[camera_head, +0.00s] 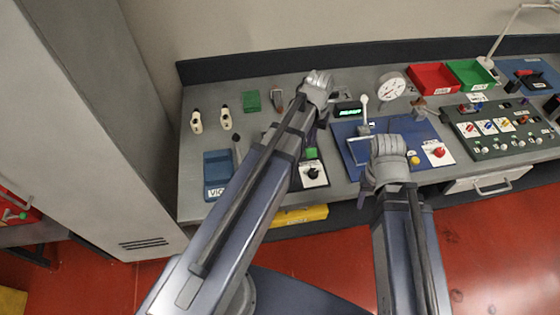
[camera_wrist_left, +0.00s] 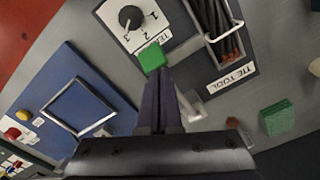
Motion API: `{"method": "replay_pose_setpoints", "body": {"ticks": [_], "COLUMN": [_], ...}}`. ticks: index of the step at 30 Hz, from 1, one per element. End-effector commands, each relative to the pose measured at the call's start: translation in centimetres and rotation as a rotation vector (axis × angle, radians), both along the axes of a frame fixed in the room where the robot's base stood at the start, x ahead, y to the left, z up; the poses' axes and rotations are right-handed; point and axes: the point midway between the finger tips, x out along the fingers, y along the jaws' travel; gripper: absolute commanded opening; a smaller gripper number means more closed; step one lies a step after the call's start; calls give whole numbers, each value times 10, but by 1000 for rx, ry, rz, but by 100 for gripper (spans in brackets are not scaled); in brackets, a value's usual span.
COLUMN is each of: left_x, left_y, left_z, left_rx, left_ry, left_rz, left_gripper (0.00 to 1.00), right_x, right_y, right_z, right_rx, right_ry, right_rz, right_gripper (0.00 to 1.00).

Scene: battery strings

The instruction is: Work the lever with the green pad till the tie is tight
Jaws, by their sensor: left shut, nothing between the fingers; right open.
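The lever's green pad (camera_head: 311,153) shows in the head view just below my left gripper (camera_head: 320,118). In the left wrist view the green pad (camera_wrist_left: 152,57) is right at the tips of my left gripper (camera_wrist_left: 160,72). That gripper is shut with nothing between its dark fingers. I cannot tell whether the tips touch the pad. The tie tool's panel has a black dial (camera_wrist_left: 131,17) marked 1, 2, 3. The tie itself I cannot make out. My right gripper (camera_head: 367,188) is open near the bench's front edge.
A blue board (camera_head: 444,128) with a square frame (camera_wrist_left: 79,108) is nearby, close to my right gripper. A loose green block (camera_head: 251,101) lies at the back left.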

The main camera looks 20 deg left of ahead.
Motion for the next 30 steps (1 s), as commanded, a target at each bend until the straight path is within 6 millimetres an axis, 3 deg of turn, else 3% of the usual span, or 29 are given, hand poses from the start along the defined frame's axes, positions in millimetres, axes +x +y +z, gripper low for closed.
{"method": "replay_pose_setpoints", "body": {"ticks": [8,30], "left_x": [-2,3], "left_y": [-1,2], "left_z": [12,76], "left_rx": [-2,-4], "left_ry": [1,3], "left_rz": [-2,-3], "left_gripper": [0,0], "right_x": [0,0], "right_y": [0,0], "right_z": [12,76], "right_rx": [0,1], "right_ry": [0,0], "right_rz": [0,-2], "right_gripper": [50,50]}}
